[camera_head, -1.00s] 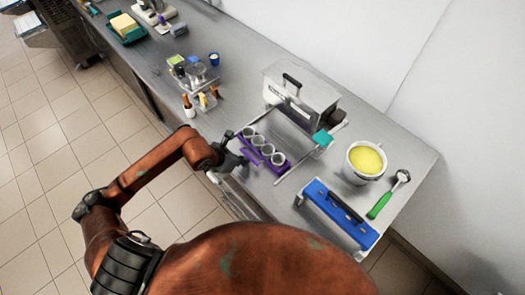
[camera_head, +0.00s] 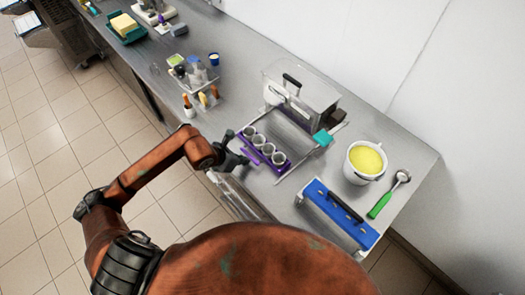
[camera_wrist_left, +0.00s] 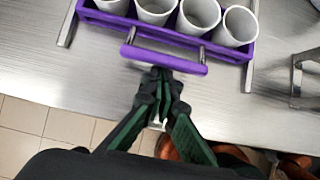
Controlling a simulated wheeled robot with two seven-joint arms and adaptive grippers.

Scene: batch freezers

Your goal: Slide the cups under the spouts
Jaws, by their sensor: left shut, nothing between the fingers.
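Several white cups stand in a row in a purple tray (camera_head: 273,168) on the steel counter, between two metal rails in front of a silver machine (camera_head: 303,93). The near cup (camera_head: 279,158) is upright, and the cups also show at the top of the left wrist view (camera_wrist_left: 200,14). The tray has a purple bar handle (camera_wrist_left: 165,60) on its near side. My left gripper (camera_wrist_left: 158,82) is shut and empty, its fingertips at the handle's near side; I cannot tell if they touch. It shows beside the tray in the head view (camera_head: 238,160). I cannot make out the spouts.
A blue rack (camera_head: 335,215) with a black handle stands near the counter's front edge. A pot of yellow liquid (camera_head: 365,160) and a green-handled scoop (camera_head: 388,195) are to the right. A bottle caddy (camera_head: 195,85) stands left of the machine. A teal piece (camera_head: 322,138) sits by the right rail.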

